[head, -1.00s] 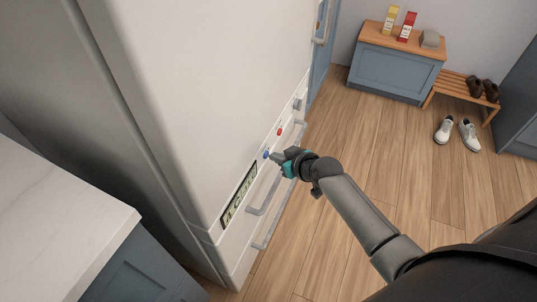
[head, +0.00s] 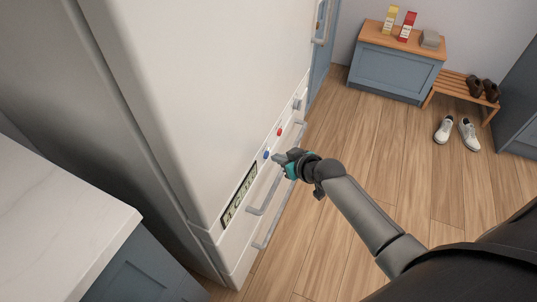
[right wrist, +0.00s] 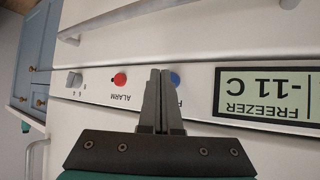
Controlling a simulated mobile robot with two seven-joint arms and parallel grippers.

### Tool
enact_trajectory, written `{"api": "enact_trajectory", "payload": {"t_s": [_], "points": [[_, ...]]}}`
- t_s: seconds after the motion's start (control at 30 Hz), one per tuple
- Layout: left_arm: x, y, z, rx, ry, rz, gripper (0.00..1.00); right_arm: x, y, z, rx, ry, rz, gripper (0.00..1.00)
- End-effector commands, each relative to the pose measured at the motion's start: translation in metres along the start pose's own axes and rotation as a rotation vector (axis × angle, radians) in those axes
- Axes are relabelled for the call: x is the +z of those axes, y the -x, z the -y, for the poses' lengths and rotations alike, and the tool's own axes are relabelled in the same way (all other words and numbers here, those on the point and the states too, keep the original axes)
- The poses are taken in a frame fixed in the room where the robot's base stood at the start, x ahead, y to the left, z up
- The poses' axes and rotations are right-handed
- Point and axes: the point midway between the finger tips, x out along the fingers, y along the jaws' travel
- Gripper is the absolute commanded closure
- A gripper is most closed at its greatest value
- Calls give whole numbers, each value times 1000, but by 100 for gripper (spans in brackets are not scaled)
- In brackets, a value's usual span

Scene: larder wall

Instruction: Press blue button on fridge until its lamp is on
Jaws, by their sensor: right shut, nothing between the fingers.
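The white fridge (head: 205,90) fills the left middle of the head view. Its blue button (head: 266,155) is on the control strip, between the display and a red button. My right gripper (head: 276,158) is shut and empty, its tips just right of the blue button with a small gap showing. In the right wrist view the shut fingertips (right wrist: 160,72) partly cover the blue button (right wrist: 175,79) and its label. I cannot make out a lit lamp by the button. My left gripper is not in view.
A red ALARM button (right wrist: 120,81), a grey knob (right wrist: 74,80) and a display (right wrist: 268,95) reading FREEZER -11 C share the strip. Handles (head: 265,195) stick out below. A counter (head: 60,215) stands at left; the wooden floor (head: 375,150) at right is open.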

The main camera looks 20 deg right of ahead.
Motion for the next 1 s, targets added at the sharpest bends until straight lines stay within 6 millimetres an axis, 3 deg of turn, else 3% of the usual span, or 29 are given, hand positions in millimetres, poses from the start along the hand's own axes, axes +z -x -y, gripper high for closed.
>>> {"api": "enact_trajectory", "payload": {"t_s": [0.33,1.0], "points": [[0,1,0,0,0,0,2,2,3,-2,0,1,0,100],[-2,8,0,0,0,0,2,31,43,-31,-1,1,0,100]]}}
